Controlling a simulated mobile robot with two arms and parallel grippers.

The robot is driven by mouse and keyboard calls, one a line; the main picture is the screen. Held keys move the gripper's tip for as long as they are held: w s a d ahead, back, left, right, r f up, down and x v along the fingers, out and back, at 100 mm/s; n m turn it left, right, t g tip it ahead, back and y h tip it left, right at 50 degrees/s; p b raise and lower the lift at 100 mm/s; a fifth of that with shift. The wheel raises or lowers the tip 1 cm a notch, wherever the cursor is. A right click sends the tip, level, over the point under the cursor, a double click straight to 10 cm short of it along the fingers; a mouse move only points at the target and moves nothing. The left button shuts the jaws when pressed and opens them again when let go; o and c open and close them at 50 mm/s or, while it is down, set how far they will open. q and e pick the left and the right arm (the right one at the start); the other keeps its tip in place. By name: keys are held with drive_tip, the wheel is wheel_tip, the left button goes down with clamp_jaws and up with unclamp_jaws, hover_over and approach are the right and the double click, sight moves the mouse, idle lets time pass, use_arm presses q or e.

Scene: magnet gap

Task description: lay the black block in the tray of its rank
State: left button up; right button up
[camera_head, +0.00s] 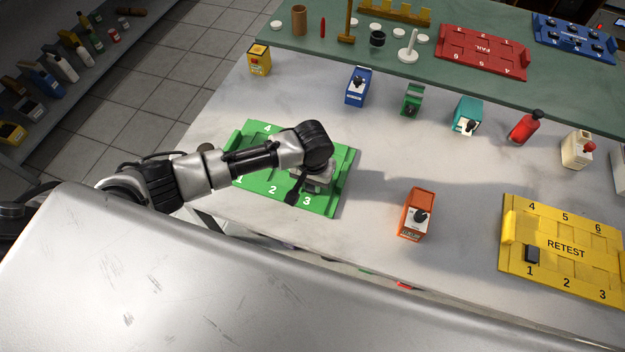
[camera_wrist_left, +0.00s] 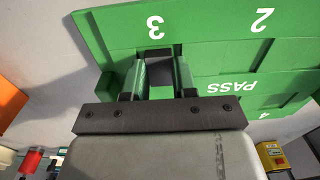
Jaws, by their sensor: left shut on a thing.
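My left gripper (camera_head: 294,190) reaches down over the green PASS tray (camera_head: 240,138), at its compartment marked 3. In the left wrist view the gripper (camera_wrist_left: 160,62) is shut on a small black block (camera_wrist_left: 158,52), which sits between the fingertips beside the number 3. I cannot tell whether the block touches the tray floor. The green tray (camera_wrist_left: 210,60) fills the upper part of that view. Another black block (camera_head: 532,254) lies in compartment 1 of the yellow RETEST tray (camera_head: 560,272). My right gripper is not in view.
An orange box (camera_head: 415,215) stands between the green and yellow trays. A red FAIL tray (camera_head: 482,52) and a blue tray (camera_head: 575,38) lie farther back.

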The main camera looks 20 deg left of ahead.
use_arm(q)
drive_tip(key=shift+f, duration=0.15)
drive_tip(key=o, duration=1)
drive_tip(key=shift+c, duration=0.2)
drive_tip(key=shift+c, duration=0.4)
drive_tip(key=c, duration=0.5)
drive_tip(key=shift+o, duration=0.2)
wheel_tip(320, 180, up, 4)
drive_tip(key=p, duration=0.5)
drive_tip(key=shift+r+p, duration=0.25)
drive_tip(key=shift+p, duration=0.15)
